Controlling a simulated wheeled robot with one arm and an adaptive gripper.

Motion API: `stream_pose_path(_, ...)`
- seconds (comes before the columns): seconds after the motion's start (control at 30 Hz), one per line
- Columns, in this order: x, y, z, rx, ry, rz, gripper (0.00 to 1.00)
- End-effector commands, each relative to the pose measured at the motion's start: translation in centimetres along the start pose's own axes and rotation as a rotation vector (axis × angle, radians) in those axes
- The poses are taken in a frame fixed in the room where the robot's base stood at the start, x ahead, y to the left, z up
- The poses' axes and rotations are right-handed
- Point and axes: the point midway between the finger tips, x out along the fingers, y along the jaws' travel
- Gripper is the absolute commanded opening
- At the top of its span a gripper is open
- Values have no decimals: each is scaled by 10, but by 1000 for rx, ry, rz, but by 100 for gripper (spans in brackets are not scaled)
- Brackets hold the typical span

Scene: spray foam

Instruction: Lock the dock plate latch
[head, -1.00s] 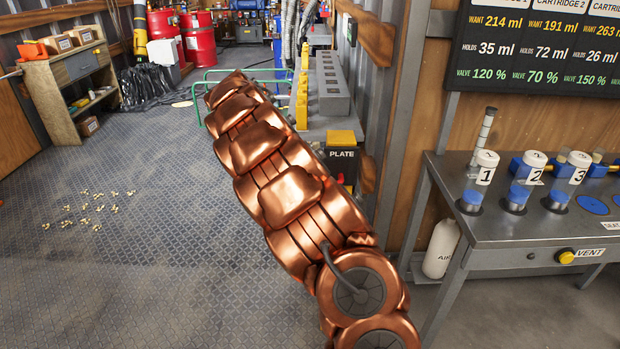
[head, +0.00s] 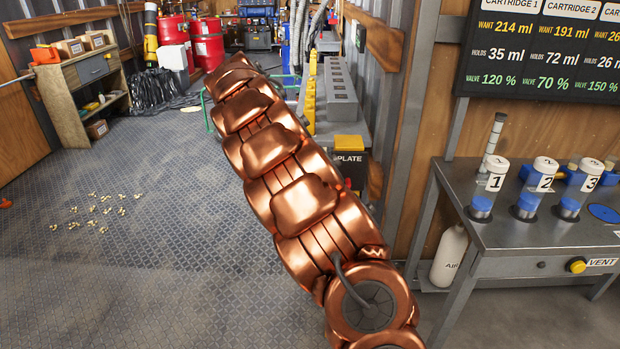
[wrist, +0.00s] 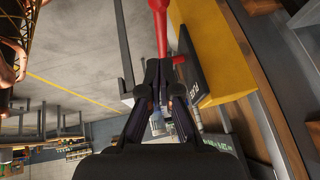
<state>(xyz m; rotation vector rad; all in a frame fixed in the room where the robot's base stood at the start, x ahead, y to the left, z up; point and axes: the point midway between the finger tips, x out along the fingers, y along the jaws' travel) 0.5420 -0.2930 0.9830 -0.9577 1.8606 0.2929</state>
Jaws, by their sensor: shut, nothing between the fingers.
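The dark box marked PLATE, with a yellow top (head: 348,142), stands beyond my copper arm in the head view. A small red part (head: 347,184) shows beside my arm there; I cannot tell if it is the latch. In the wrist view the yellow surface (wrist: 210,45) and the dark labelled face (wrist: 202,88) lie to the right of my gripper. A red lever (wrist: 160,25) reaches down to just beyond my fingertips. My gripper (wrist: 159,72) is shut and empty, close to the lever's lower end; contact cannot be told. My arm hides the gripper in the head view.
A bench (head: 520,235) with numbered cartridges stands at the right, below a dark board (head: 540,50). Small pale bits (head: 98,212) lie on the floor at left. The floor there is otherwise mostly clear.

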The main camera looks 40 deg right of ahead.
Motion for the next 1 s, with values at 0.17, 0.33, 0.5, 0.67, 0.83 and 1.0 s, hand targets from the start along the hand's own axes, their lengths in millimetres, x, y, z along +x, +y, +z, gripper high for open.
stream_pose_path(0.17,-23,-1,-1,1,0,-4,0)
stream_pose_path(0.33,-43,-2,-2,2,-1,-5,0)
stream_pose_path(0.5,-60,-2,-3,2,-2,-5,0)
stream_pose_path(0.67,-77,-1,-4,0,1,-1,0)
stream_pose_path(0.83,-86,-2,-5,1,1,-3,0)
stream_pose_path(1.0,-87,-1,-5,2,2,-2,0)
